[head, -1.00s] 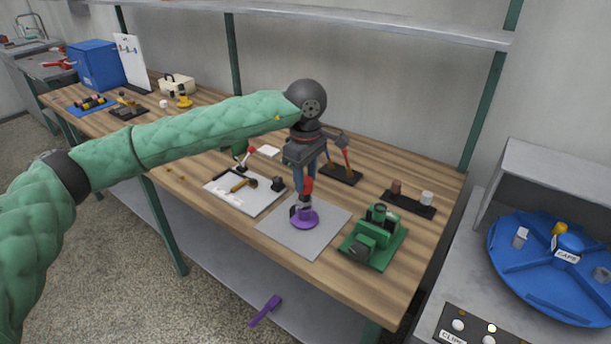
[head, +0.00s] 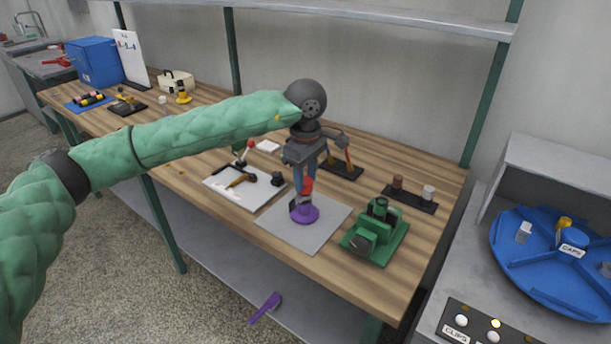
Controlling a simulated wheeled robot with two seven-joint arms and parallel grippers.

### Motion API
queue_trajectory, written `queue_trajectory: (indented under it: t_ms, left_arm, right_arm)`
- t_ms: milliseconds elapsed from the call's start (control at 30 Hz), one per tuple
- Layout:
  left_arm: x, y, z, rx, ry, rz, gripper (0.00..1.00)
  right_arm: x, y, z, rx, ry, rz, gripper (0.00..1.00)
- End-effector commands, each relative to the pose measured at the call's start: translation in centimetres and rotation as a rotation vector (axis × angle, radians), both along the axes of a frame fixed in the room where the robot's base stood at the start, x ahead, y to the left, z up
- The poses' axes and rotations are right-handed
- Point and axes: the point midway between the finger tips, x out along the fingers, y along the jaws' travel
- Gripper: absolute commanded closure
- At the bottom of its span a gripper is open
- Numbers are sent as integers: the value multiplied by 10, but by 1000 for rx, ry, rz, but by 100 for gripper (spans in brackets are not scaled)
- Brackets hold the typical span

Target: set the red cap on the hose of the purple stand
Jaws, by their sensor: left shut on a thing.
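The purple stand (head: 305,214) sits on a grey mat (head: 318,233) on the wooden bench. A dark hose (head: 299,201) shows just above its base. My left gripper (head: 306,182) points down over the stand, shut on the red cap (head: 307,187). The cap is at the hose's upper end in this view. I cannot tell whether it is seated on the hose or only touching it. The gripper fingers hide the cap's upper part. My right gripper is not in view.
A green fixture (head: 375,234) stands close to the right of the mat. A white board (head: 246,187) with tools lies to the left. A dark rack (head: 409,199) is behind right. A blue carousel (head: 550,258) stands at the far right.

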Motion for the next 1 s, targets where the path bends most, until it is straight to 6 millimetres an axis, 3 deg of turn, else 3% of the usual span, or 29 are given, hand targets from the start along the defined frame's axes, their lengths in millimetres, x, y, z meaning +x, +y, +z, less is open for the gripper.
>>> queue_trajectory:
  t_ms: [333, 367, 467, 767, 1000]
  left_arm:
    - [0, 0, -8, 0, 0, 0, 84]
    - [0, 0, -6, 0, 0, 0, 57]
    - [0, 0, -6, 0, 0, 0, 38]
    - [0, 0, -6, 0, 0, 0, 38]
    - [1, 0, 19, -1, -3, 0, 38]
  right_arm:
    - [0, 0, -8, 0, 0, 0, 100]
    - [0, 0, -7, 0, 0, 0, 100]
    - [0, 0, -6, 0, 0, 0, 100]
    - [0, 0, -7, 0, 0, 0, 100]
    - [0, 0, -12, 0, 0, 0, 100]
